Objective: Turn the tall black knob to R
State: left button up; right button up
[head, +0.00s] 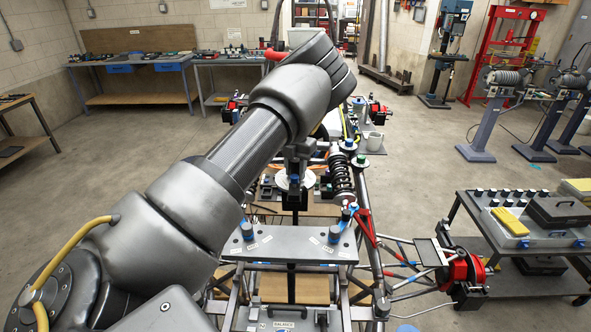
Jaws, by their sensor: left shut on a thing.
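My left arm reaches in from the left, across the tube chassis (377,270). My left gripper (297,178) points down at the middle of the chassis. It is shut on what looks like the tall black knob, which is mostly hidden by the fingers. A pale round plate (283,182) shows around the fingertips. No R mark can be read, and the way the knob points cannot be told. My right gripper is not in view.
A grey panel (290,245) with blue-topped parts stands in front of the gripper. A coil-over shock (341,178) stands close on its right. A tool cart (520,225) is at the right. Workbenches (135,62) line the back left; open floor lies between.

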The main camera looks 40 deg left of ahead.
aim_at(295, 160)
pick_arm(q)
jog(key=shift+n, duration=1)
jog(key=shift+r, duration=0.1)
jog(key=o, duration=0.7)
jog(key=shift+w+r+b, duration=0.1)
jog(key=shift+r+b, duration=0.3)
jog(key=shift+r, duration=0.1)
notch_tip(295, 160, up, 9)
jog(key=shift+f+b, duration=0.1)
jog(key=shift+b, duration=1.05)
jog(key=shift+r, duration=0.5)
